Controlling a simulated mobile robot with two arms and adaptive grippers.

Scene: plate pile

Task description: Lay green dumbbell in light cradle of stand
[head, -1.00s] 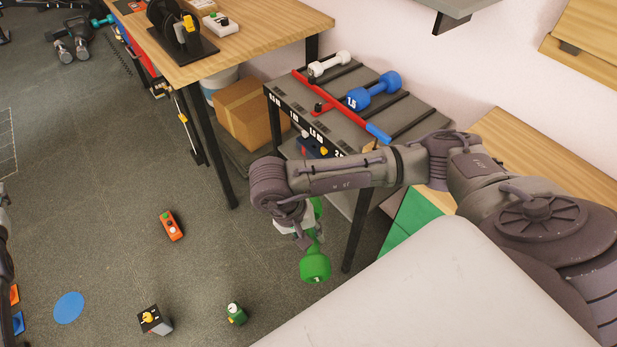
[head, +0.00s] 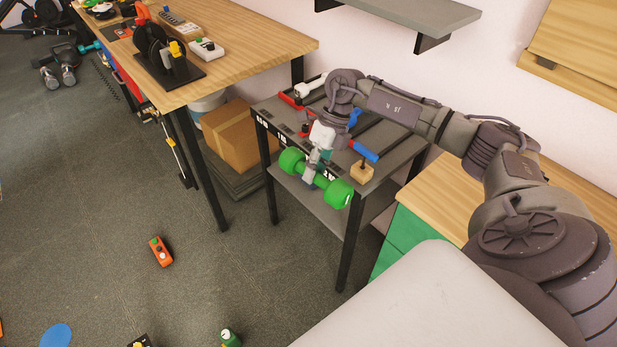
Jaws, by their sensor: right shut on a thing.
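My right gripper (head: 313,172) is shut on the handle of the green dumbbell (head: 339,194). The dumbbell hangs in the air in front of the stand's front edge, tilted, its right head lower in the picture. The stand (head: 398,158) is a dark table with a ridged top and weight labels along its front edge. A white dumbbell (head: 305,88) lies at the top's left back. A blue dumbbell (head: 354,117) is mostly hidden behind my gripper. My arm and gripper cover much of the top, so I cannot tell which cradle is light. My left gripper is out of view.
A red and blue bar (head: 362,150) lies across the stand's top, partly hidden. A small wooden block (head: 362,172) sits at the front right corner. A wooden workbench (head: 240,48) stands left, with a cardboard box (head: 234,130) below. A grey shelf (head: 420,16) hangs above.

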